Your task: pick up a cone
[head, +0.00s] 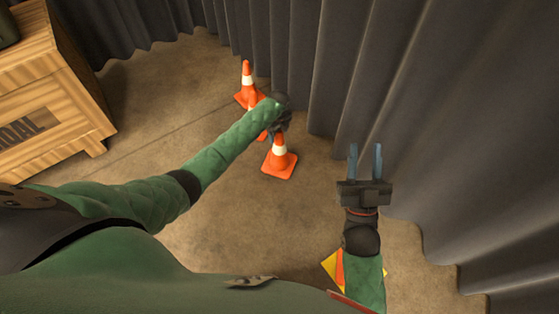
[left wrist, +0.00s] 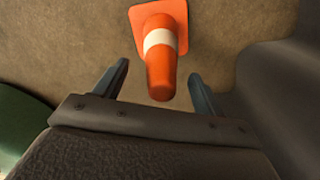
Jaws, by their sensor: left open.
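An orange cone with a white band (head: 280,161) stands upright on the floor, just below my left gripper (head: 281,126) in the head view. Another orange cone (head: 247,92) stands further back, partly hidden by my left forearm; a bit of orange shows beside that forearm. In the left wrist view, one cone (left wrist: 162,45) has its tip between the open fingers of my left gripper (left wrist: 158,72), with a gap on each side. I cannot tell for sure which cone it is. My right gripper (head: 366,160) is open and empty, to the right of the cones.
A wooden crate (head: 45,85) stands at the upper left. Grey curtains (head: 400,90) hang along the back and right. A yellow and orange item (head: 333,264) lies partly hidden behind my right arm. Bare floor (head: 165,80) lies between crate and cones.

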